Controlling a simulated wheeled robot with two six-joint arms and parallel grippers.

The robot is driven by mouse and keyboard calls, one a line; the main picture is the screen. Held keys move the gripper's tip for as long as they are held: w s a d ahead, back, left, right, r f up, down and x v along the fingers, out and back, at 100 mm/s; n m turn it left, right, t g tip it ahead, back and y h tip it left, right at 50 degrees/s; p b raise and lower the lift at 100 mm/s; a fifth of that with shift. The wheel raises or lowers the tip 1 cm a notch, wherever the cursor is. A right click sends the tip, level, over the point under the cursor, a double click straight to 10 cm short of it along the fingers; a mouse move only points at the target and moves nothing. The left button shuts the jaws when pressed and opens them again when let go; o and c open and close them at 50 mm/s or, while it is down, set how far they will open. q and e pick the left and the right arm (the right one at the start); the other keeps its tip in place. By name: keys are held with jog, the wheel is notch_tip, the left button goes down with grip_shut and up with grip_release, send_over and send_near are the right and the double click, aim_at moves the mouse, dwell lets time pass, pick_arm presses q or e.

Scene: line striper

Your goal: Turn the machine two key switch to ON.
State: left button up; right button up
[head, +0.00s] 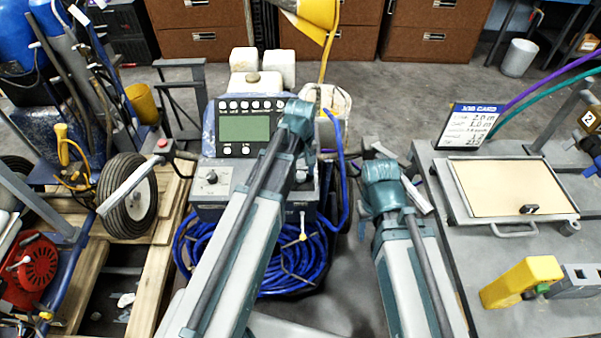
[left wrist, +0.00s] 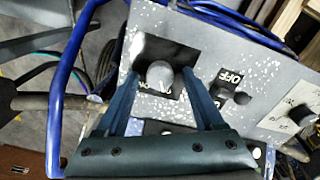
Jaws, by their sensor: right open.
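The striping machine's control box (head: 240,200) stands left of centre in the head view, below a panel with a green display (head: 244,129). In the left wrist view, a rounded grey knob (left wrist: 160,73) sits on a black label plate, probably the key switch; its label is partly hidden. My left gripper (left wrist: 159,80) is open, with one finger on each side of this knob; I see gaps beside it. A dark switch (left wrist: 242,98) with an OFF label is to the right. In the head view my left arm covers part of the box. My right gripper (head: 382,172) is open, away from the box.
A black knob on a white plate (left wrist: 300,116) is further right on the panel. Blue hose (head: 265,262) coils around the machine's base. A grey bench (head: 530,235) with a sign and yellow tool is at right. A wheeled cart (head: 130,205) stands at left.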

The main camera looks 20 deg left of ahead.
pick_arm(q)
grip_shut()
dwell(0.3)
jog(key=m, duration=1.1)
jog(key=shift+m, duration=0.3)
dwell(0.4)
jog(key=shift+o, duration=0.6)
grip_release()
